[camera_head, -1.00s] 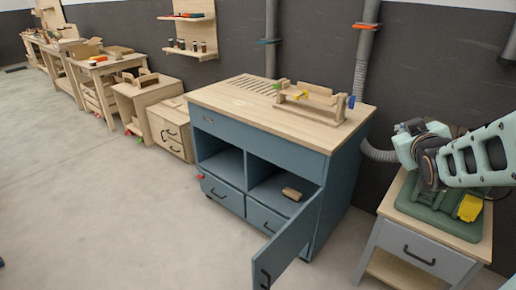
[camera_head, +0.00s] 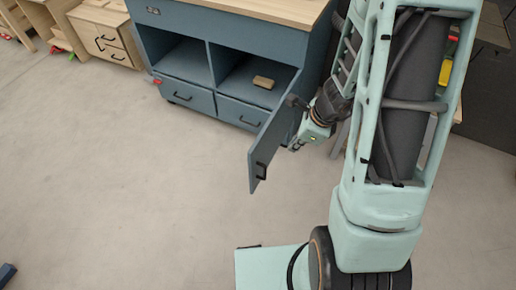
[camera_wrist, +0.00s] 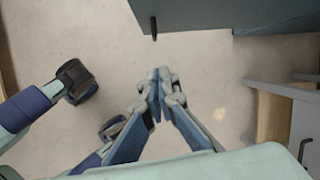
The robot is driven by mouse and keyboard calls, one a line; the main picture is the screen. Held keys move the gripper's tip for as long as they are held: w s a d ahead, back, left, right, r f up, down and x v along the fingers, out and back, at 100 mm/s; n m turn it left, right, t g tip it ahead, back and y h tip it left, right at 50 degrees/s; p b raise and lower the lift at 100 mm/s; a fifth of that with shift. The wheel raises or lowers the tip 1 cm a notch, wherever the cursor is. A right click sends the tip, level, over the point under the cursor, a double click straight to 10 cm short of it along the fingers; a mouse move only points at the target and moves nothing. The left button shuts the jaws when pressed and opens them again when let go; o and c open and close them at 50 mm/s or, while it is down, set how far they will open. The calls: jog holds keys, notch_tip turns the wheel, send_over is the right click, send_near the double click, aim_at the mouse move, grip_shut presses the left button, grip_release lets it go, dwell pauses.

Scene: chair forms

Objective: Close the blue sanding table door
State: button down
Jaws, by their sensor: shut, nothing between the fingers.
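The blue sanding table (camera_head: 200,55) stands at the top of the head view. Its door (camera_head: 272,138) is hinged at the right side and swung open toward the front. A black handle (camera_head: 261,170) is on the door's face. My gripper (camera_head: 295,148) is low, just right of the door, on the side away from the open compartments; contact cannot be told. In the wrist view my gripper (camera_wrist: 157,92) is shut and empty, with bare floor below it. A blue panel (camera_wrist: 200,12) with a dark fitting (camera_wrist: 153,30) lies ahead of the fingertips.
A sanding block (camera_head: 263,82) lies in the table's right compartment. A grey cabinet (camera_wrist: 285,108) stands at the right of the wrist view. A small wooden cabinet (camera_head: 105,38) stands left of the table. The floor (camera_head: 130,200) in front is clear.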

jog(key=a+f+m, duration=0.1)
jog(key=a+m, duration=0.1)
jog(key=a, duration=0.1)
jog(key=y+b, duration=0.1)
jog(key=b, duration=0.3)
send_near(254, 160)
notch_tip(254, 160, down, 5)
jog(key=shift+w+a+r, duration=0.2)
jog(key=shift+w+a, duration=0.3)
jog(key=shift+a, duration=0.05)
jog(key=shift+a, duration=0.15)
